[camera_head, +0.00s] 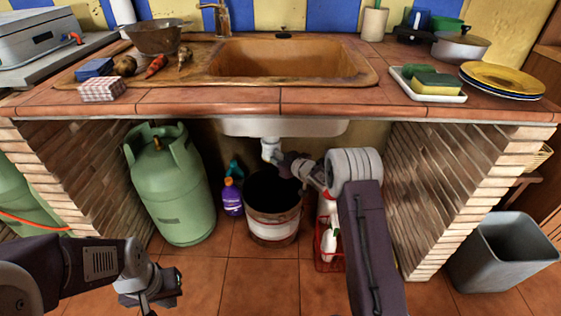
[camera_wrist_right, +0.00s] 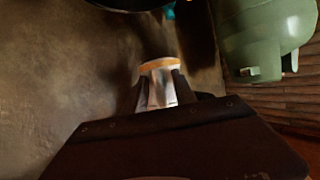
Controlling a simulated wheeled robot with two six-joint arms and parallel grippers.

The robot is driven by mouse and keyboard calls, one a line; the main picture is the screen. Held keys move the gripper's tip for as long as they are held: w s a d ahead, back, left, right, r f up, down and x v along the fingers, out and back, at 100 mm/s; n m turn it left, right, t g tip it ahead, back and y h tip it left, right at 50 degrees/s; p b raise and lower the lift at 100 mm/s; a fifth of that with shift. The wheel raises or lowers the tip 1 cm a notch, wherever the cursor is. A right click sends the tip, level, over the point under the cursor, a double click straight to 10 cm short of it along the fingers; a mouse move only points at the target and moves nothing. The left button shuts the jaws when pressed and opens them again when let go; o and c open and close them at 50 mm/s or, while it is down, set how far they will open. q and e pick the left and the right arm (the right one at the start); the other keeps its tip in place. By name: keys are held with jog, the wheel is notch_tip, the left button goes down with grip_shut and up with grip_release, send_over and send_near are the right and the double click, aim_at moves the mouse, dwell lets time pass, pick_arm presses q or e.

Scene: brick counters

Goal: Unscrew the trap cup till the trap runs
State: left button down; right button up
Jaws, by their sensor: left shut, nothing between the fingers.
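The white trap (camera_head: 270,149) hangs under the sink basin. My right gripper (camera_head: 284,166) reaches in from the right to its lower end and covers part of it. In the right wrist view, my right gripper's fingers (camera_wrist_right: 160,92) lie against both sides of a white piece with an orange edge, the trap cup (camera_wrist_right: 160,68). Whether the cup's thread is engaged is hidden. A bucket (camera_head: 273,229) with a dark inside stands on the floor below. No running water shows. My left gripper (camera_head: 152,290) is shut and empty at the lower left, away from the trap.
A green gas cylinder (camera_head: 170,190) stands left of the bucket, with a purple bottle (camera_head: 232,198) between them. A red caddy (camera_head: 328,253) with bottles stands to the right. Brick walls (camera_head: 425,175) bound the space. A grey bin (camera_head: 500,255) is outside.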

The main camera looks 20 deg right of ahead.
grip_shut()
jog(key=shift+r, duration=0.1)
dwell(1.2)
